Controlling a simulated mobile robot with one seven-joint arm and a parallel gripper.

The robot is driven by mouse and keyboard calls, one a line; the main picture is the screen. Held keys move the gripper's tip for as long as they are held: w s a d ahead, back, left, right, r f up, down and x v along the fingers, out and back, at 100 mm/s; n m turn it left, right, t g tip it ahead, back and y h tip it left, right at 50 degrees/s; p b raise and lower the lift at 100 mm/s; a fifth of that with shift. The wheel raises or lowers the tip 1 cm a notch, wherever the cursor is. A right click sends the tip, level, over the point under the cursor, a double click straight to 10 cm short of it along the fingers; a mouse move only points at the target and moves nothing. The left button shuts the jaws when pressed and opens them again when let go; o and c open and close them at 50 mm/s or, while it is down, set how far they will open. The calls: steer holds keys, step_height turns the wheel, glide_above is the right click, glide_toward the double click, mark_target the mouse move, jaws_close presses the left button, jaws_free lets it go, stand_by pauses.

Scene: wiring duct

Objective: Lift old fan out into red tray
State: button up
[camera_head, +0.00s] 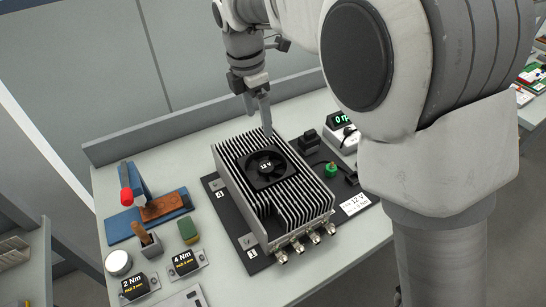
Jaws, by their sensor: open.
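The old fan (277,177) is a black square unit with a "12 V" hub label. It sits in a recess on top of a grey finned heat-sink housing (308,205). My gripper (267,130) points down just behind the fan, near the housing's back edge, with nothing visible in it. It is open, though the gap between its fingers is hard to see from this angle. I cannot make out a red tray in this view.
The housing stands on a black mat (224,205). A blue stand with a red-tipped tool (126,196), brown block (166,207), green block (188,231) and two torque-labelled holders (186,263) are left. A green knob (331,169) and meter (342,120) are right.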

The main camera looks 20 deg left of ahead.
glide_above(266, 166)
step_height(266, 166, down, 10)
steer(key=shift+s+a+f, duration=0.1)
steer(key=shift+a+f, duration=0.05)
steer(key=shift+f, duration=2.8)
steer(key=shift+c, duration=0.2)
steer(key=c, duration=1.2)
